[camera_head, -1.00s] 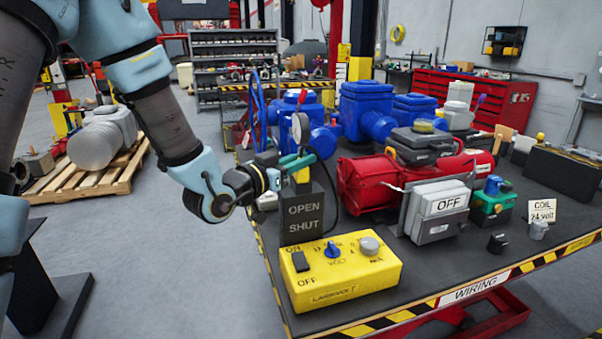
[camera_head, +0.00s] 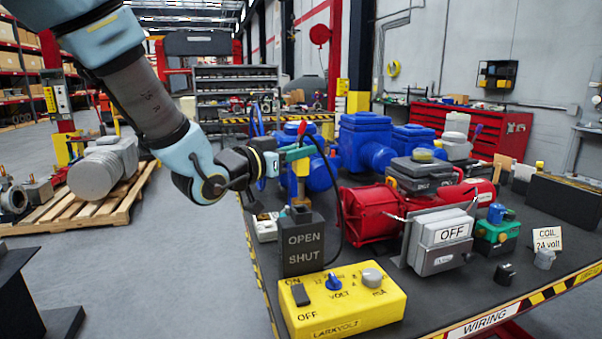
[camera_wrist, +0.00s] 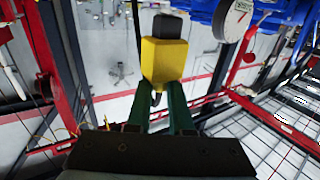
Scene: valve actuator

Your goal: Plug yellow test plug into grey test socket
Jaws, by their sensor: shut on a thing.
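My gripper (camera_head: 297,154) is shut on the yellow test plug (camera_wrist: 163,60). In the wrist view its two green fingers grip the plug's lower end, and a dark part tops the plug. A black cable (camera_head: 336,190) loops down from near the gripper. A small grey round part (camera_head: 545,259) stands by the COIL 24 volt sign; I cannot tell if it is the grey test socket.
A yellow meter box (camera_head: 345,310) sits at the table's front left. A red actuator (camera_head: 370,213) and a grey OFF switch box (camera_head: 443,240) fill the middle. Blue valve bodies (camera_head: 365,140) stand behind. A small black part (camera_head: 505,273) stands on the right.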

